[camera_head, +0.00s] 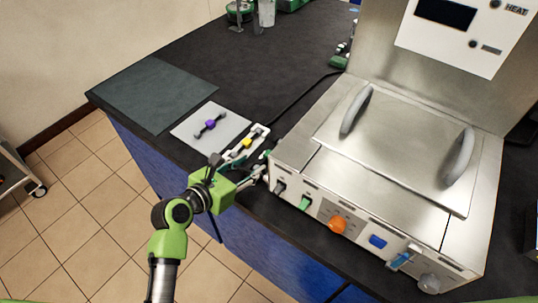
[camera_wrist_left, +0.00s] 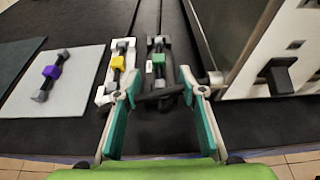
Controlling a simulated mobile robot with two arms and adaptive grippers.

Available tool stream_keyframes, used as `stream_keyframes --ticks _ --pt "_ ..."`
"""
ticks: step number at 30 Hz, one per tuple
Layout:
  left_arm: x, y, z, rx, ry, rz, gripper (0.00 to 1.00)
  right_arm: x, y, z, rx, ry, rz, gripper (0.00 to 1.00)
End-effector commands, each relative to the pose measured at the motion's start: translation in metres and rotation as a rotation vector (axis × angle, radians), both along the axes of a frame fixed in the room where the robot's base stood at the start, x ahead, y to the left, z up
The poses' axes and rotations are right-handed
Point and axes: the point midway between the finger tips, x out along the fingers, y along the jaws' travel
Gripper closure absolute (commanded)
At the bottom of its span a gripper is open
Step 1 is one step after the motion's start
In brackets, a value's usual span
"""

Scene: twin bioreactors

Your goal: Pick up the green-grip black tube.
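The green-grip black tube (camera_wrist_left: 158,60) lies lengthwise ahead of my left gripper in the left wrist view, with grey end pieces and a small green grip in its middle. My left gripper (camera_wrist_left: 160,88) is open, its two teal-padded fingers spread on either side of the tube's near end. A dark bar shows between the fingertips; I cannot tell whether it touches them. In the head view my left gripper (camera_head: 262,174) is at the bench edge beside the steel unit and largely hides the tube. My right gripper is not in view.
A yellow-grip tube (camera_wrist_left: 118,62) lies on a white holder just left of the green one. A purple-grip tube (camera_wrist_left: 52,72) lies on a pale mat (camera_wrist_left: 85,85). The steel unit (camera_head: 370,160) with knobs and switches stands close on the right.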

Motion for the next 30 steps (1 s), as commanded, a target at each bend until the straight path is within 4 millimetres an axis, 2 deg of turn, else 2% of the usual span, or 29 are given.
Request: stream_keyframes --ticks 3,6,12,24,30 --pt "0.017 -0.012 -0.008 0.002 -0.002 -0.001 0.62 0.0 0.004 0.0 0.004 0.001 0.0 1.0" --pt "0.026 -0.019 -0.014 0.003 -0.001 -0.001 0.62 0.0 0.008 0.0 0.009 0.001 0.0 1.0" --pt "0.034 -0.024 -0.018 0.004 -0.001 -0.002 0.62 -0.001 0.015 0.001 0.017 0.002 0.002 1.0" --pt "0.066 -0.046 -0.042 0.005 -0.001 -0.001 0.62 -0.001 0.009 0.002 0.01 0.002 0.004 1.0" --pt "0.07 -0.048 -0.044 0.005 -0.001 -0.001 0.62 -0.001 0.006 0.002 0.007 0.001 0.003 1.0"
